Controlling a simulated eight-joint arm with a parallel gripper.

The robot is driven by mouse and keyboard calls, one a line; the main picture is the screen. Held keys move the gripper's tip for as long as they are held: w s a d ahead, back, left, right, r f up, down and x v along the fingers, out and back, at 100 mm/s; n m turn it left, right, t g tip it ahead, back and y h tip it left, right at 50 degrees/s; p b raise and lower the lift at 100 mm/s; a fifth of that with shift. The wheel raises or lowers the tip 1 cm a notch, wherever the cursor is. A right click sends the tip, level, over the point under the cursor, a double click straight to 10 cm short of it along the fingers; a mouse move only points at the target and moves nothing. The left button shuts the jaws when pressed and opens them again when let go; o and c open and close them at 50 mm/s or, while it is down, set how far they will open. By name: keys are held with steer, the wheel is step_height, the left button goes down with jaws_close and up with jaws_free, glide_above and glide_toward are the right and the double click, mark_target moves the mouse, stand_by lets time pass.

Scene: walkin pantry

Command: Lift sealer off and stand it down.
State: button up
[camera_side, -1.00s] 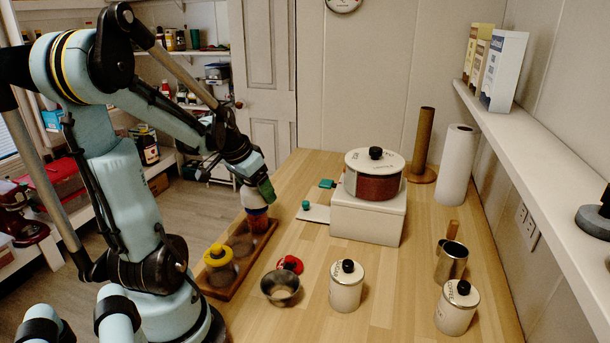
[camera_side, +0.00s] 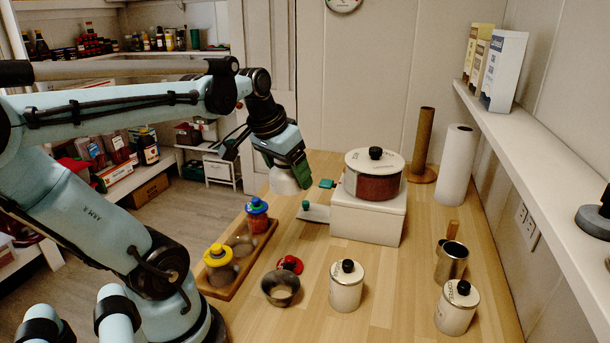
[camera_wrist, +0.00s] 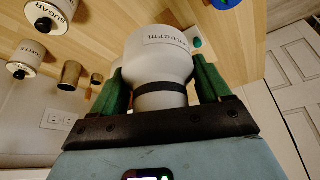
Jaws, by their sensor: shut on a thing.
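The sealer (camera_side: 284,183) is a white bell-shaped piece; in the wrist view (camera_wrist: 158,62) it shows dark lettering and a black band. My gripper (camera_side: 287,170) is shut on its narrow neck, with green fingers on both sides in the wrist view (camera_wrist: 160,85). The sealer is over the far left of the counter; whether its rim touches the wood I cannot tell. The jar with the blue lid (camera_side: 257,207) stands in the wooden rack (camera_side: 228,290), apart from the sealer and nearer the camera. The jar with the yellow lid (camera_side: 217,255) is at the rack's near end.
A white box (camera_side: 368,222) bears a lidded pot (camera_side: 374,178). A metal bowl (camera_side: 281,286) and white canisters (camera_side: 346,287) stand nearer the camera.

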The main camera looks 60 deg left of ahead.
steer(key=shift+r, duration=1.25)
steer(key=shift+w, duration=0.1)
steer(key=w+d+f+m+h, duration=0.2)
steer(key=w+d+f+m, duration=0.4)
steer(key=w+d+f, duration=0.4)
steer(key=shift+w+a+f, duration=0.1)
steer(key=shift+a+f, duration=0.1)
steer(key=shift+f, duration=1.5)
steer(key=shift+w+a+f, duration=0.1)
steer(key=shift+a+f, duration=0.15)
steer(key=shift+f, duration=1.45)
steer(key=shift+w+a+f, duration=0.1)
steer(key=shift+a+f, duration=0.1)
steer(key=shift+f, duration=1.5)
steer(key=shift+f, duration=0.15)
steer(key=o, duration=1.3)
steer(key=shift+c, duration=0.2)
